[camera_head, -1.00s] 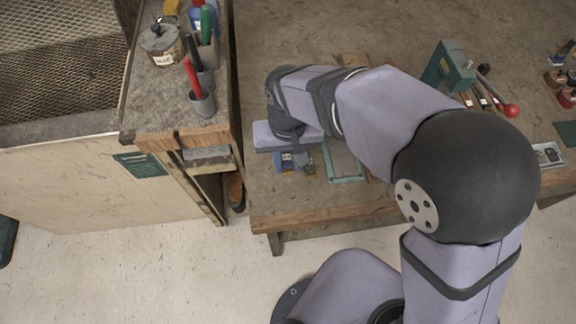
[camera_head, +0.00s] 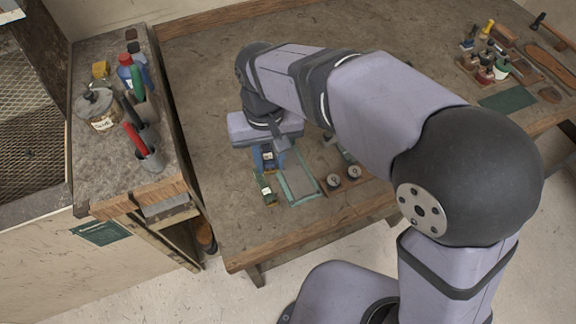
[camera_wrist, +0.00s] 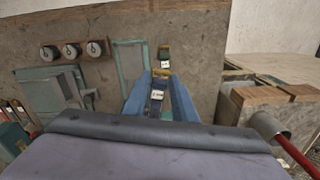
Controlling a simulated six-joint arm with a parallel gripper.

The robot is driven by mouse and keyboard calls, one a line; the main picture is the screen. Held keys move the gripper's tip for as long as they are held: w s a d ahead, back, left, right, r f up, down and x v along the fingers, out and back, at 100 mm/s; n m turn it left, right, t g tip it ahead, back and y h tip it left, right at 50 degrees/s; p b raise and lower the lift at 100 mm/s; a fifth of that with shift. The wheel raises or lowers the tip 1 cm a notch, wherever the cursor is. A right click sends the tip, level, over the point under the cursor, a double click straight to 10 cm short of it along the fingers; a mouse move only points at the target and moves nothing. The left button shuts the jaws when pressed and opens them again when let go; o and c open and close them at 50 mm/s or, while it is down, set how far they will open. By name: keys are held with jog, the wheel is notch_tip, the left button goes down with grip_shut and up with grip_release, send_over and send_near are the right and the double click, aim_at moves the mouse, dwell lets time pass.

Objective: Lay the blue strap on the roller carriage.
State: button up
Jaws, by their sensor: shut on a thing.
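My gripper (camera_wrist: 158,103) has blue fingers pointing down over the bench, and they are closed around a small dark piece with a white label (camera_wrist: 157,95). This piece appears to be the blue strap; its own colour is hard to tell. In the head view my gripper (camera_head: 268,157) is just left of the teal-rimmed tray (camera_head: 283,190). A green and yellow piece with a white label (camera_head: 266,192) lies in front of the gripper; it also shows beyond the fingertips in the wrist view (camera_wrist: 164,62). A teal machine with a grey block (camera_wrist: 52,90) stands at left in the wrist view; I cannot tell which part is the roller carriage.
A wooden board with round dial-like pieces (camera_head: 344,178) lies right of the tray. A side cabinet (camera_head: 105,165) with a jar (camera_head: 97,110) and a cup holding a red-handled tool (camera_head: 150,158) stands at the left.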

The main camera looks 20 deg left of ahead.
jog(key=r+m+p, duration=0.2)
jog(key=p, duration=0.1)
send_over(301, 187)
jog(key=shift+f+n, duration=1.6)
jog(key=shift+n, duration=0.6)
jog(key=shift+f, duration=0.1)
jog(key=shift+f+p, duration=1)
jog(key=shift+f, duration=3.9)
jog(key=shift+f, duration=0.2)
jog(key=o, duration=1)
